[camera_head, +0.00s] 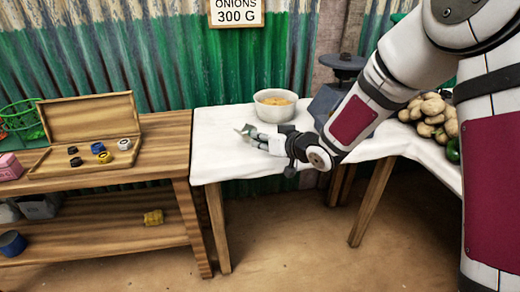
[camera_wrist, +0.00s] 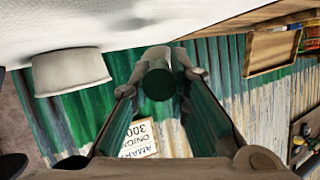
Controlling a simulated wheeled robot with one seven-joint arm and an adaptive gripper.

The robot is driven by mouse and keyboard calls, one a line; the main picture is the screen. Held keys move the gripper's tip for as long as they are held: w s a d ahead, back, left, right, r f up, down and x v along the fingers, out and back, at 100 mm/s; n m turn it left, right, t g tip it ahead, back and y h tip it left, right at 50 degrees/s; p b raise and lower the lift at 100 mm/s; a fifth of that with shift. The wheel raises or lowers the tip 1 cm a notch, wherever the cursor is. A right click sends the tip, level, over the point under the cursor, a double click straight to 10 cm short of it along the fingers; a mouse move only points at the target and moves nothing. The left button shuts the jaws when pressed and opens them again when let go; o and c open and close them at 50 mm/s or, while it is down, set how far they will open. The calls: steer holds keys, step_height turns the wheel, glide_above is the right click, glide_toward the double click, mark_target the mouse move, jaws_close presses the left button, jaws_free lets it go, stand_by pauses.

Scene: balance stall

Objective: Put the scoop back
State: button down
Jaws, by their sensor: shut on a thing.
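My gripper (camera_head: 260,139) is over the white-topped table, left of its middle and in front of the bowl. It is shut on the scoop, whose small greyish-green part (camera_head: 246,130) sticks out beyond the fingertips. In the wrist view, my gripper (camera_wrist: 160,68) closes around a dark green round end (camera_wrist: 157,83), which looks like the scoop's handle. The rest of the scoop is mostly hidden by the fingers. The white bowl (camera_head: 268,112) holds something yellow-orange and stands behind my gripper, apart from it. The bowl also shows upside down in the wrist view (camera_wrist: 70,75).
A dark scale (camera_head: 338,66) stands behind my arm. Potatoes (camera_head: 430,112) lie at the right. An open wooden weight case (camera_head: 90,117) sits on the left wooden table. The white table's (camera_head: 225,165) front left corner is bare. A sign (camera_head: 236,12) hangs on the corrugated wall.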

mark_target(260, 157)
steer(key=shift+w+a, duration=0.4)
steer(key=shift+w, duration=0.4)
steer(key=shift+f+b, duration=0.9)
steer(key=shift+f, duration=0.85)
steer(key=shift+f, duration=0.15)
steer(key=c, duration=1.5)
jaws_free()
steer(key=shift+s, duration=0.1)
steer(key=shift+s+d+r, duration=0.1)
steer(key=shift+d+r, duration=0.1)
steer(key=shift+r, duration=0.05)
steer(key=p+v, duration=0.3)
steer(key=v, duration=0.8)
steer(key=shift+s+d, duration=0.15)
steer(key=shift+s, duration=0.15)
